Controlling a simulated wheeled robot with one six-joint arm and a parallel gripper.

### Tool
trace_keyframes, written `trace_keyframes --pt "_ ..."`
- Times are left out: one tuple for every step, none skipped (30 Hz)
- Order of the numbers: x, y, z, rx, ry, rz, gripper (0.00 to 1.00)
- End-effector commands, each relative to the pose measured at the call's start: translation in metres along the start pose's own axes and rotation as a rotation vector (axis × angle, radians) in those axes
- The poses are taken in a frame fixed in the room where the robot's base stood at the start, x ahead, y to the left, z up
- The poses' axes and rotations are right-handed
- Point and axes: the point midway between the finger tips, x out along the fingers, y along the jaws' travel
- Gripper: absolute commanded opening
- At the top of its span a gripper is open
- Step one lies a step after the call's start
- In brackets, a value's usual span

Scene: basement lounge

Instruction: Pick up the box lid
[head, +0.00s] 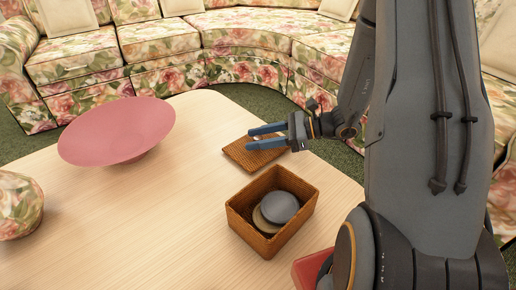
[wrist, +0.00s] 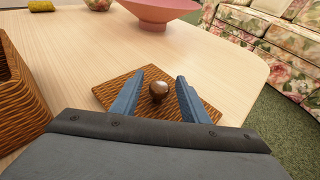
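The box lid (head: 238,154) is a flat brown woven square lying on the wooden table, behind the open box. In the wrist view the lid (wrist: 112,92) shows a round, shiny brown knob (wrist: 158,91) at its middle. My gripper (head: 249,138) is open, its two blue fingers above the lid. In the wrist view the fingers of my gripper (wrist: 165,85) stand on either side of the knob, with a gap on both sides. The woven box (head: 248,234) stands open on the table and holds a few round, flat discs, grey and tan.
A wide pink bowl (head: 117,130) stands on the table (head: 130,215) at the left. A floral round vase (head: 18,206) is at the left edge. A red object (head: 312,268) lies at the front right. A floral sofa (head: 160,42) curves behind the table.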

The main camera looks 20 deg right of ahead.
Motion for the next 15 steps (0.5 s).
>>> trace_keyframes --pt "0.0 0.0001 0.0 0.0 0.0 0.0 0.31" --pt "-0.0001 0.0001 -0.0001 0.0 0.0 0.0 0.26" --pt "-0.0001 0.0001 -0.0001 0.0 0.0 0.0 0.2" --pt "-0.0001 0.0001 -0.0001 0.0 0.0 0.0 0.15" --pt "-0.0001 0.0001 -0.0001 0.0 0.0 0.0 0.1" --pt "-0.0001 0.0001 -0.0002 0.0 0.0 0.0 0.03" --pt "-0.0001 0.0001 -0.0002 0.0 0.0 0.0 0.0" --pt "-0.0001 0.0001 -0.0002 0.0 0.0 0.0 0.0" --pt "-0.0001 0.0001 -0.0002 0.0 0.0 0.0 0.0" --pt "-0.0001 0.0001 -0.0002 0.0 0.0 0.0 0.0" --pt "-0.0001 0.0001 -0.0002 0.0 0.0 0.0 0.0" --pt "-0.0002 0.0001 -0.0002 0.0 0.0 0.0 0.0" --pt "-0.0002 0.0001 -0.0002 0.0 0.0 0.0 0.0" --pt "-0.0003 0.0001 0.0002 0.0 0.0 0.0 0.0" --pt "-0.0008 0.0001 0.0015 0.0 0.0 0.0 0.0"
